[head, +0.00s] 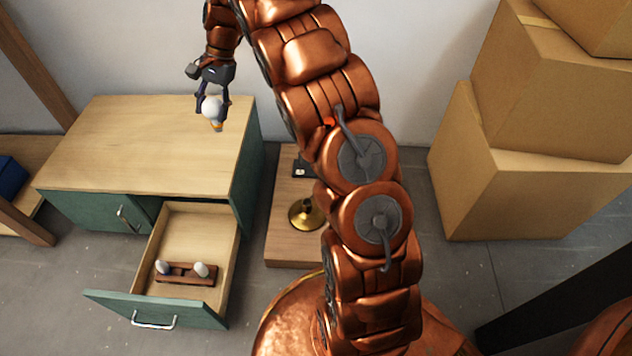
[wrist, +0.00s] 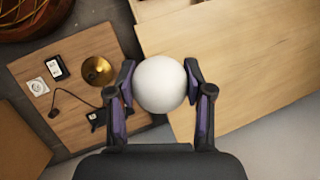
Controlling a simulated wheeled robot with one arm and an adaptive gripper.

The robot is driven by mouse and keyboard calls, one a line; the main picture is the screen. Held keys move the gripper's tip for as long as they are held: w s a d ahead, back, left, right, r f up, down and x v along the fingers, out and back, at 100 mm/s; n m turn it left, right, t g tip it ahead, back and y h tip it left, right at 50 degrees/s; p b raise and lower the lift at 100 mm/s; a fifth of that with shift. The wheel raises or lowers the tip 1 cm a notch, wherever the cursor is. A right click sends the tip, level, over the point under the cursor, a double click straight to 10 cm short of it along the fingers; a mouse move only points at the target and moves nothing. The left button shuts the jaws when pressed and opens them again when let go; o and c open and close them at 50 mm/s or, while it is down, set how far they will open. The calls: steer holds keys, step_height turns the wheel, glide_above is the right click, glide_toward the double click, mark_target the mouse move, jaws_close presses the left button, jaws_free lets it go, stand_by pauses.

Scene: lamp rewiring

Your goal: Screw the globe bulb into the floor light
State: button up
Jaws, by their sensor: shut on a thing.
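The floor light (head: 307,214) has a round brass base and stands on a low wooden platform, partly hidden by my arm. The floor light (wrist: 98,70) shows as a brass disc left of the bulb in the wrist view, apart from it.
The green cabinet (head: 150,140) has a bare wooden top. Its open drawer (head: 195,225) holds a wooden rack (head: 186,280) with two bulbs. The platform (wrist: 75,50) bears a dark switch-like box (wrist: 55,67), a white plate (wrist: 37,87) and a cord. Cardboard boxes (head: 500,190) stand right.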

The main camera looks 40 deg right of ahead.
steer(key=s+d+f+m, duration=0.1)
steer(key=s+d+f, duration=0.3)
steer(key=f, duration=0.8)
steer(key=s+d+f+b, duration=0.1)
steer(key=s+d+f, duration=0.3)
steer(key=d+f, duration=0.4)
steer(key=s+d+f+m+t+b, duration=0.1)
steer(key=s+d+f, duration=0.3)
steer(key=f, duration=1.2)
steer(key=shift+s+d+m, duration=0.3)
steer(key=shift+s+d, duration=0.1)
steer(key=shift+d, duration=0.55)
steer(key=shift+f, duration=0.1)
steer(key=shift+s+a, duration=0.1)
steer(key=shift+s, duration=0.05)
steer(key=shift+f, duration=0.15)
steer(key=shift+c, duration=0.4)
